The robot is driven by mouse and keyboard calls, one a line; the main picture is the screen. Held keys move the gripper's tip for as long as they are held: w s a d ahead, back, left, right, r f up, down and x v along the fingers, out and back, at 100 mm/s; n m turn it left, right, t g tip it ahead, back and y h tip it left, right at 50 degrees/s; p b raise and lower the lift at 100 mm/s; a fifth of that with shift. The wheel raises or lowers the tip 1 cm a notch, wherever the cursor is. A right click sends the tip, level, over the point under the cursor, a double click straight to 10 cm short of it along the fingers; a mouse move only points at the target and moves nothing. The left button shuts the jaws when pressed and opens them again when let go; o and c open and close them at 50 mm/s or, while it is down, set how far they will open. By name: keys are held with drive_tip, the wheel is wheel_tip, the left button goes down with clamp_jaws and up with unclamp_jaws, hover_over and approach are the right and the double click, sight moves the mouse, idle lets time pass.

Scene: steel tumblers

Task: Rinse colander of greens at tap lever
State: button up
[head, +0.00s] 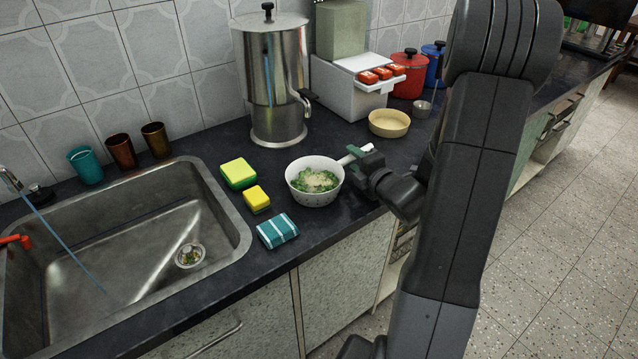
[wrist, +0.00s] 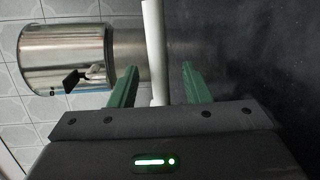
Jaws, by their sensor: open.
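The white colander (head: 303,196) with greens (head: 316,181) in it sits on the dark counter, right of the sink. Its pale handle (head: 356,152) points to the upper right. My gripper (head: 362,163) is at the handle. In the wrist view, the handle (wrist: 154,50) runs between the green fingers of my open gripper (wrist: 158,75), with a gap on each side. A red lever (head: 15,240) shows at the sink's left, below the tap (head: 10,179) at the picture's left edge. The colander's bowl is out of the wrist view.
The steel sink (head: 228,205) is at left; a thin blue line slants from the tap into it. Sponges (head: 238,173) and a folded teal cloth (head: 277,231) lie between sink and colander. Behind stand a steel urn (head: 272,80), a yellow bowl (head: 389,123) and several tumblers (head: 121,151).

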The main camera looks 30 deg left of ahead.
drive_tip(key=x, duration=0.4)
drive_tip(key=shift+s+a, duration=0.1)
drive_tip(key=shift+s, duration=0.05)
clamp_jaws()
